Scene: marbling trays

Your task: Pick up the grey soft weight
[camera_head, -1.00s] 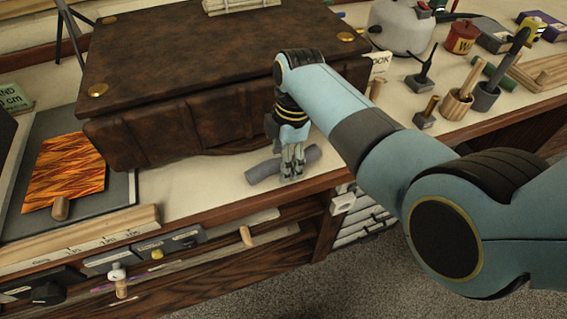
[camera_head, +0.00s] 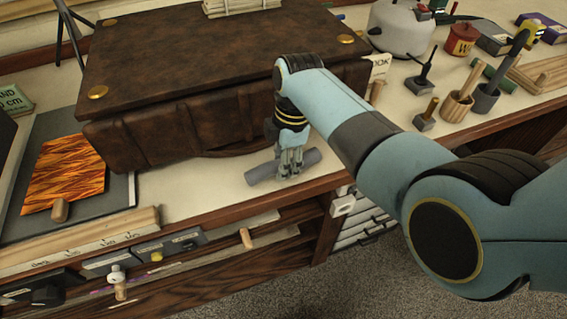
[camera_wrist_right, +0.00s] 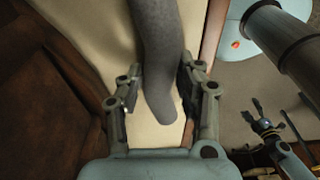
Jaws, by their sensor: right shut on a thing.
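The grey soft weight (camera_head: 262,172) is a short, slightly bent cylinder near the bench's front edge, before the brown chest. My right gripper (camera_head: 289,170) comes down over its middle from above and is shut on it. In the right wrist view the weight (camera_wrist_right: 158,45) runs down between the two fingers (camera_wrist_right: 155,95), with its rounded end towards the palm. Whether it touches the bench I cannot tell.
The brown chest (camera_head: 215,60) stands close behind the gripper. A dark tray with an orange-patterned sheet (camera_head: 65,170) lies left. Bare bench (camera_head: 200,190) lies left of the weight.

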